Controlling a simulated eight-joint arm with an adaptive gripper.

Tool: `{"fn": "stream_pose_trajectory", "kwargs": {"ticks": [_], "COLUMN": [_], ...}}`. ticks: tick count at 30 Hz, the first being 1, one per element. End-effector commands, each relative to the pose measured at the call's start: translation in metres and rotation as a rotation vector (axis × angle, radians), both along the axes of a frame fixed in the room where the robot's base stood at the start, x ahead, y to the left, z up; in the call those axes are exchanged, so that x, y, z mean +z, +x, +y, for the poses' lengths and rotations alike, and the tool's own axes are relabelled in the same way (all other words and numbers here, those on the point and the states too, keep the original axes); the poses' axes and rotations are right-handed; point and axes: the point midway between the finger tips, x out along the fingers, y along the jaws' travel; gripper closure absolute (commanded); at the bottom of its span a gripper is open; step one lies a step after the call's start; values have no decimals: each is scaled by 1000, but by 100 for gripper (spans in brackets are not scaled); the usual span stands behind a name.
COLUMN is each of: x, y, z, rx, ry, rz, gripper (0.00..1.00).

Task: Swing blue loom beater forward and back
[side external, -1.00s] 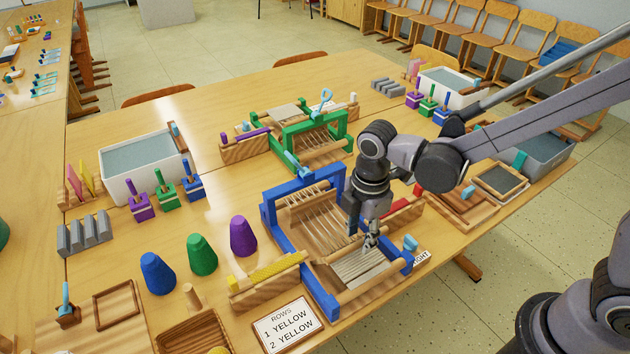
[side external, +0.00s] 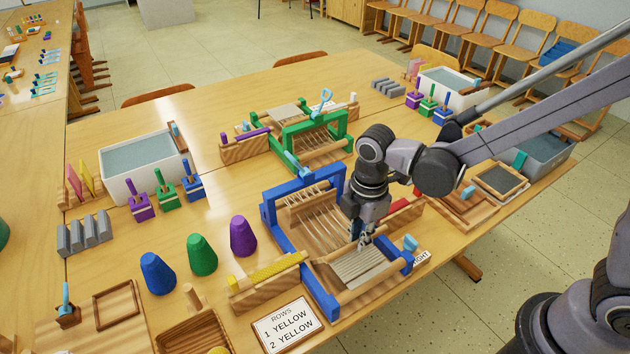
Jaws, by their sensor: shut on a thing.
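The blue loom (side external: 282,236) stands at the front middle of the table, with an arched blue frame at its back. Pale threads run across it, with a striped pale band at the front. My gripper (side external: 364,243) points down into the loom near its right side. It is shut on the loom's wooden beater, at the back edge of the striped band. The fingertips and the gripped spot are small and partly hidden by my wrist.
A green loom (side external: 284,147) stands behind. A card (side external: 286,323) reading "ROWS 1 YELLOW 2 YELLOW" and a yellow-wound wooden piece (side external: 266,277) lie left of the blue loom. Blue, green and purple cones (side external: 243,236) stand further left. A light blue piece (side external: 410,243) is close right.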

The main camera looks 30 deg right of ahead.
Motion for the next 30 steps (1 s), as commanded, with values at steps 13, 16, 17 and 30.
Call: {"fn": "stream_pose_trajectory", "kwargs": {"ticks": [13, 16, 17, 30], "x": [15, 17, 17, 11], "y": [41, 55, 60, 117], "z": [0, 0, 0, 0], "rx": [-2, -2, -2, -1], "ry": [0, 0, 0, 0], "rz": [-4, -5, -5, -4], "gripper": [100, 100, 100, 100]}}
